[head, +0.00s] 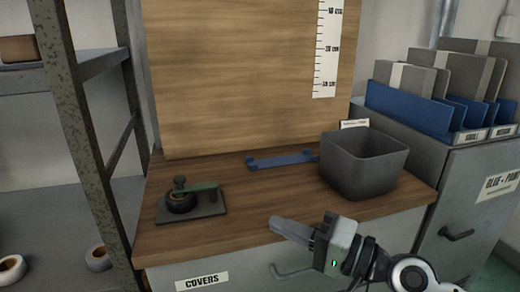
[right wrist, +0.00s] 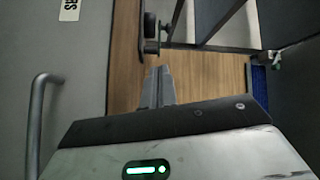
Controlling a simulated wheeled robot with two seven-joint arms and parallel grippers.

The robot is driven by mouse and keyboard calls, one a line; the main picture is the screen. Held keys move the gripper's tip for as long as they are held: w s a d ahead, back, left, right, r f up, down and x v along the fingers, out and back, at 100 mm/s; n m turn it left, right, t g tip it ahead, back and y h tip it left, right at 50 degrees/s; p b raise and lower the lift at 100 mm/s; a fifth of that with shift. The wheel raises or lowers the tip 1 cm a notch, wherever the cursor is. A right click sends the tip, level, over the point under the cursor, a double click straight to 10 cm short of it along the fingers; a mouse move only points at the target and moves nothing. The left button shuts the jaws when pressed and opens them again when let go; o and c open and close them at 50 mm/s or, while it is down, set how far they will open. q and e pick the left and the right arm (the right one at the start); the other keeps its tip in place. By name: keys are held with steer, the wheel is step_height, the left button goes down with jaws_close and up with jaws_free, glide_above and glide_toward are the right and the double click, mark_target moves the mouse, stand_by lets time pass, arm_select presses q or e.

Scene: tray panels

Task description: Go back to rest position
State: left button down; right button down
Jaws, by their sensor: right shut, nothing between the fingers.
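My right gripper (head: 276,224) is shut and empty. In the head view it is in front of the front edge of the wooden worktop (head: 245,222), its fingers pointing left. In the right wrist view its closed fingers (right wrist: 158,76) show against the wood of the worktop. My left gripper is not in view.
A grey bin (head: 358,165) stands on the worktop's right side. A blue bracket (head: 282,160) lies behind, and a black device with a green handle (head: 192,204) sits left. A drawer handle (head: 290,270) is below my gripper. A metal shelf (head: 85,130) stands left. The worktop's middle is clear.

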steer(key=s+d+f+n+h+p, duration=0.2)
steer(key=s+f+h, duration=0.4)
steer(key=f, duration=0.4)
steer(key=s+d+f+n+h+p, duration=0.2)
steer(key=s+d+f+h, duration=0.3)
steer(key=s+f, duration=0.3)
step_height(320, 180, down, 3)
steer(key=shift+s+r+n+t+h+p, duration=0.2)
steer(key=shift+n+t+h+p, duration=0.1)
steer(key=shift+n+h, duration=0.25)
steer(key=shift+d, duration=0.1)
